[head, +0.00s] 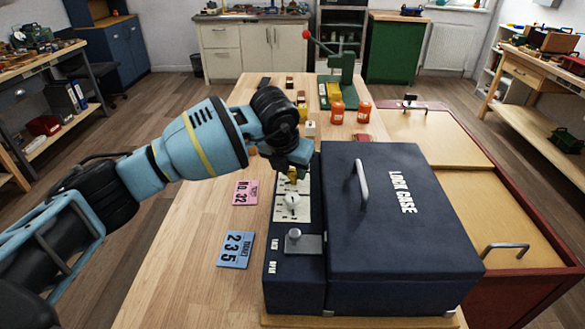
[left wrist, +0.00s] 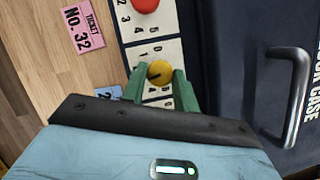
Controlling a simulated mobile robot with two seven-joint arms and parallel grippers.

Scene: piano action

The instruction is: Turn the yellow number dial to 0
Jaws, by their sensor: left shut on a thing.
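The yellow number dial (left wrist: 159,72) is on a pale panel with printed marks, between the two green fingers of my left gripper (left wrist: 160,84). The fingers are shut on its sides. A dark mark on the dial lies toward its lower left; I cannot tell clearly which number it meets. In the head view my left gripper (head: 293,174) reaches down onto the panel and mostly hides the yellow dial. A white dial (head: 292,202) is nearer on the same panel, and a red dial (left wrist: 145,4) is on its far side. My right gripper is out of view.
The dark blue lock case (head: 420,245) with a grey lid handle (head: 362,180) stands right beside the panel. A grey latch knob (head: 294,235) is nearer. A pink ticket (head: 246,193) and a blue ticket (head: 236,250) lie on the wooden table to the left.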

